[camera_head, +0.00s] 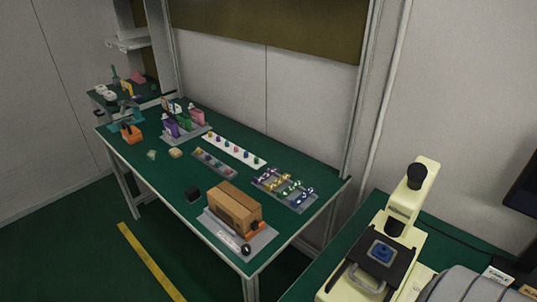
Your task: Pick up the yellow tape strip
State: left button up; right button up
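A long yellow tape strip (148,260) lies flat on the dark green floor at the lower left. It runs at a slant from beside the table's near left leg down to the bottom edge of the picture, where it is cut off. Nothing lies on the part that shows. Neither of my grippers is in view, so I cannot see where they are relative to the strip.
A cream microscope (402,215) stands on another bench at right. Floor (62,250) left of the strip is clear.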

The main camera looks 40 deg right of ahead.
aim_at(270, 187)
jog(key=z, duration=1.2)
